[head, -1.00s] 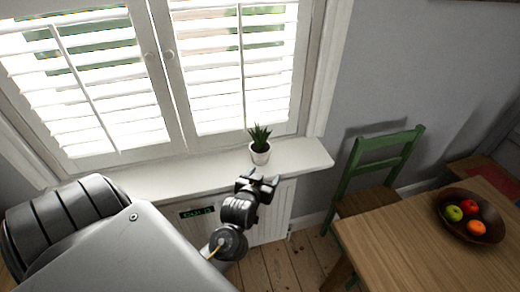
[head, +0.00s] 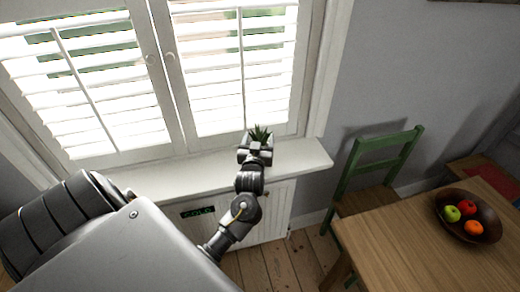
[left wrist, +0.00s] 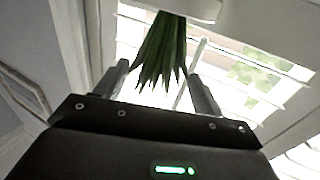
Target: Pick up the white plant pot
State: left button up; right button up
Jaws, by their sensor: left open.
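The plant in the pot shows as green spiky leaves (head: 260,132) above my left gripper in the head view. The white pot itself is hidden behind that gripper. My left gripper (head: 256,146) is at the windowsill, in front of the pot as seen from the head. In the left wrist view the gripper (left wrist: 158,76) is open, its two fingers apart. The leaves (left wrist: 162,52) hang down between the fingers in that picture, which looks upside down. A white edge lies at their base; I cannot tell whether it is pot or sill. My right gripper is not in view.
The white windowsill (head: 298,155) is bare to the right of the gripper. Shuttered windows (head: 215,70) stand behind it and a radiator (head: 270,208) below. A green chair (head: 378,165) and a wooden table (head: 400,240) with a fruit bowl (head: 452,225) are at right.

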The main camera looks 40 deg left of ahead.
aim_at(261, 130)
pick_arm(q)
jog(key=shift+w+r, duration=0.1)
jog(key=p+x, duration=0.2)
jog(key=x, duration=0.2)
jog(key=shift+w, duration=0.25)
jog(key=shift+w+a, duration=0.2)
jog(key=shift+w, duration=0.05)
jog(key=shift+d, duration=0.1)
jog(key=shift+c, duration=0.2)
grip_shut()
